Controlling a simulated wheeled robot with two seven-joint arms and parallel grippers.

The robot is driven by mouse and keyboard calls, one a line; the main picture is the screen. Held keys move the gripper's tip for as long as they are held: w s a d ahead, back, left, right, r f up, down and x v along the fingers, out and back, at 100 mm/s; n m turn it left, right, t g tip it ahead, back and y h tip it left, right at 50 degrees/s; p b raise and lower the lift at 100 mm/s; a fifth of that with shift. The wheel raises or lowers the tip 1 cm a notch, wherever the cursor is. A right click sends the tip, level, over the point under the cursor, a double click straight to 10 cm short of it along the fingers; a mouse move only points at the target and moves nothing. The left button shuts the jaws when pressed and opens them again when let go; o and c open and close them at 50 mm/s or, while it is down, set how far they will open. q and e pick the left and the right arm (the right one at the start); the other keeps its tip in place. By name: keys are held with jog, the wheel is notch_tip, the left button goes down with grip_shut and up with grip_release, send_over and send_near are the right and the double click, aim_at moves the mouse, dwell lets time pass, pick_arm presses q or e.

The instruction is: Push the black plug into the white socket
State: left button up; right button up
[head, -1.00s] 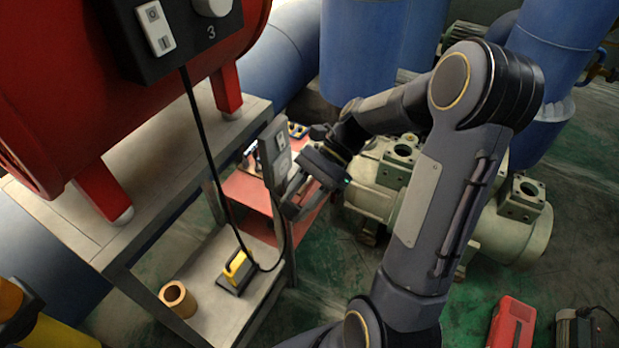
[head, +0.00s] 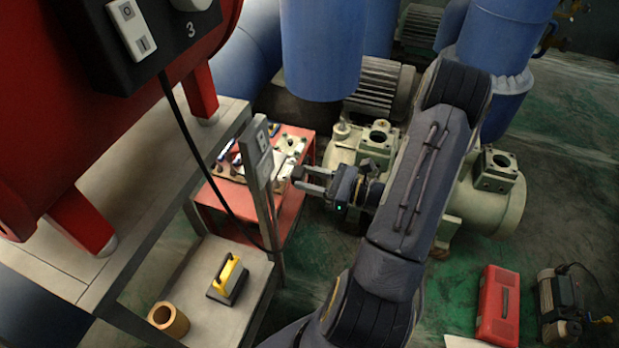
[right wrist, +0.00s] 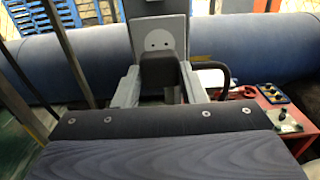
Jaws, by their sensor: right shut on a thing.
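My left gripper is not in view.
A black cable (head: 200,140) hangs from the red tank's control box (head: 150,30) and passes by the post. A lower shelf (head: 225,310) holds a yellow-black block (head: 228,280) and a brass ring (head: 168,319). A red table (head: 285,215) with tools stands behind.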

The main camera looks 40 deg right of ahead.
jog(key=shift+x, duration=2.85)
jog(key=shift+w+a, duration=0.2)
jog(key=shift+w, duration=0.2)
dwell(0.4)
jog(key=o, duration=1)
